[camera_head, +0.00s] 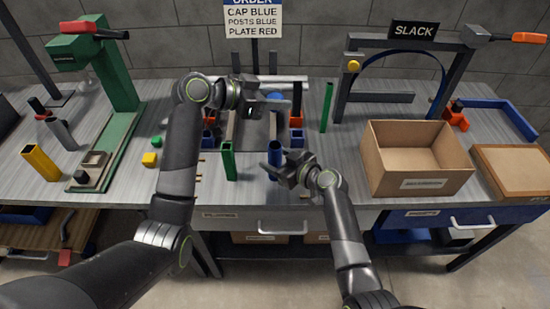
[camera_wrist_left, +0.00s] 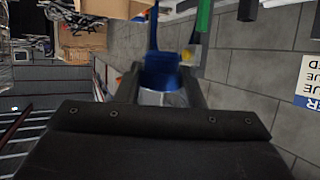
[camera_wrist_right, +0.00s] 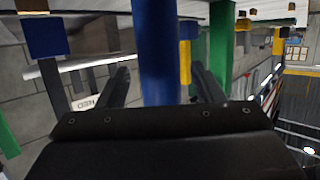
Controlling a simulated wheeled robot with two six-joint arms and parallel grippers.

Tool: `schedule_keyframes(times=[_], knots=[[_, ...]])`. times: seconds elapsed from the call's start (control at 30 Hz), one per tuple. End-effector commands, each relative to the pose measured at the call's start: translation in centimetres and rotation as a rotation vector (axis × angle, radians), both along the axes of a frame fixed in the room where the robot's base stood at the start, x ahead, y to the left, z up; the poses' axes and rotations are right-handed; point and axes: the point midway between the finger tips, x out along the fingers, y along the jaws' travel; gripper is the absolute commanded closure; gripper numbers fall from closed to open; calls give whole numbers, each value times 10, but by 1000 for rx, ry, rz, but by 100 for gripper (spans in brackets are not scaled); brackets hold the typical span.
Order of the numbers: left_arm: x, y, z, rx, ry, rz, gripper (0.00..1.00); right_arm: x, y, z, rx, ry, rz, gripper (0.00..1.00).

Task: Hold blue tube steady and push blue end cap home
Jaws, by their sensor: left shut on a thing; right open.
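The blue tube (camera_head: 275,157) stands upright near the front edge of the bench. My right gripper (camera_head: 270,170) is open at the tube, and in the right wrist view the tube (camera_wrist_right: 158,50) runs between its two spread fingers (camera_wrist_right: 160,85). My left gripper (camera_head: 283,105) is above and behind the tube in the head view. In the left wrist view its fingers (camera_wrist_left: 158,88) are shut on a blue piece, the blue end cap (camera_wrist_left: 160,68). The cap is apart from the tube, and its lower part is hard to make out.
A green tube (camera_head: 227,160) stands just left of the blue tube. A cardboard box (camera_head: 415,185) stands to the right, and a green press (camera_head: 110,75) to the left. A frame marked SLACK (camera_head: 413,31) stands behind the box. An order sign (camera_head: 253,18) is at the back.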

Motion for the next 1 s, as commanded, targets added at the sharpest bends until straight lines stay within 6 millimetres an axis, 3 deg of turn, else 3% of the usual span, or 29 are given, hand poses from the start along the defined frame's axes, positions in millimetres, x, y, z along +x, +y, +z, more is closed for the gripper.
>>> schedule_keyframes(times=[0.47, 0.83, 0.87, 1.0], knots=[[0, 0, 0, 0, 0, 0, 90, 6, 6, -3, 1, 1, 0, 41], [0, 0, 0, 0, 0, 0, 90, 5, 6, -3, 0, 1, 0, 89], [0, 0, 0, 0, 0, 0, 90, 5, 6, -3, -1, 0, -1, 62], [0, 0, 0, 0, 0, 0, 90, 5, 6, -3, -1, 0, -1, 44]])
